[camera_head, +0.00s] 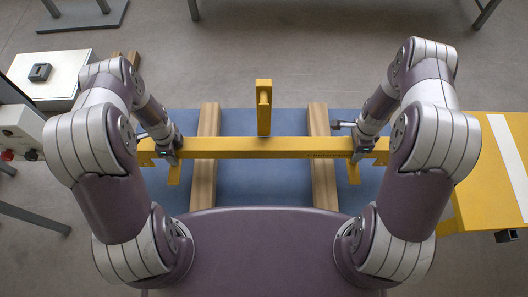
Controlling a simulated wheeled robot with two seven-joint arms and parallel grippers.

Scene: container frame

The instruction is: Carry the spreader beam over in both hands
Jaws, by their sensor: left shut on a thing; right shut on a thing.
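The yellow spreader beam (250,148) runs level from left to right in front of my body. A yellow upright post (264,108) rises from its middle, and short yellow legs hang near its two ends. My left gripper (167,153) is shut on the beam near its left end. My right gripper (360,152) is shut on the beam near its right end. The beam passes over two wooden bearers (207,122) on a blue surface; I cannot tell whether it touches them. The fingertips are partly hidden by the wrists.
A yellow table (475,200) with a white stripe stands at the right. A white box (55,85) with a dark block on top and a control box (20,132) with knobs are at the left. Grey floor is open beyond the blue surface.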

